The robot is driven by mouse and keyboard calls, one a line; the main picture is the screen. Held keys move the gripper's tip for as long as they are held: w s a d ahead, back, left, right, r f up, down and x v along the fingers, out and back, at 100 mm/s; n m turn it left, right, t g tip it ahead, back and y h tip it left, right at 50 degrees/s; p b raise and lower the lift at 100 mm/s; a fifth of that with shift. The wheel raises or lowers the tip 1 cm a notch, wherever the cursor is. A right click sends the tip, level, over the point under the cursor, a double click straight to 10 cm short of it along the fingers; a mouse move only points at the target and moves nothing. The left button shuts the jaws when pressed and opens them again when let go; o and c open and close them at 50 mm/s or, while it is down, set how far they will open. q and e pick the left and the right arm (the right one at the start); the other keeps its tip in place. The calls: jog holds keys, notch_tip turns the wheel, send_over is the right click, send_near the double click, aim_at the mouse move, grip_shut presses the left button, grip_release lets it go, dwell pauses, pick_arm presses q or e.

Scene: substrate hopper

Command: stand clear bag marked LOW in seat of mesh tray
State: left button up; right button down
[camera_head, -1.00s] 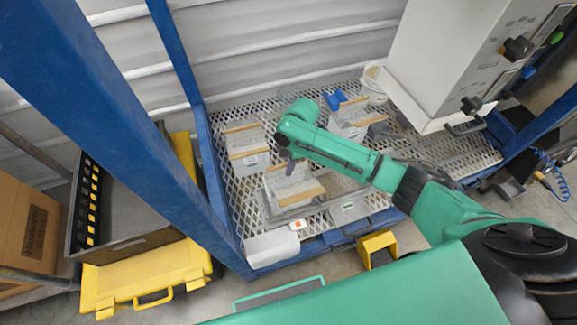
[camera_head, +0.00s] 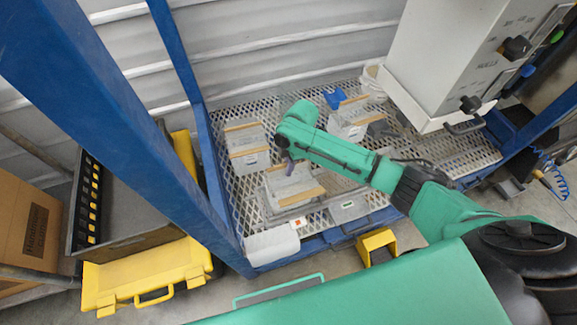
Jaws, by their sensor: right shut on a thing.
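My right gripper (camera_head: 290,166) reaches down at the front middle of the white mesh tray (camera_head: 236,190). It is shut on a clear bag (camera_head: 286,186) with wooden strips along its top edges. The bag looks roughly upright, and a thin frame shows around its foot. I cannot tell whether it rests fully on the mesh. Two similar bags stand on the tray, one at the back left (camera_head: 248,161) and one at the back right (camera_head: 345,132). The markings are too small to read, so LOW cannot be made out. My left gripper is not in view.
A blue scoop-like item (camera_head: 334,98) lies by the right bag. A white tub (camera_head: 371,82) is behind it. The grey hopper housing (camera_head: 440,60) overhangs the tray's right side. A blue post (camera_head: 110,120) crosses on the left.

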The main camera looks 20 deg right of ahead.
jog(key=shift+f, duration=0.1)
jog(key=c, duration=0.9)
grip_release()
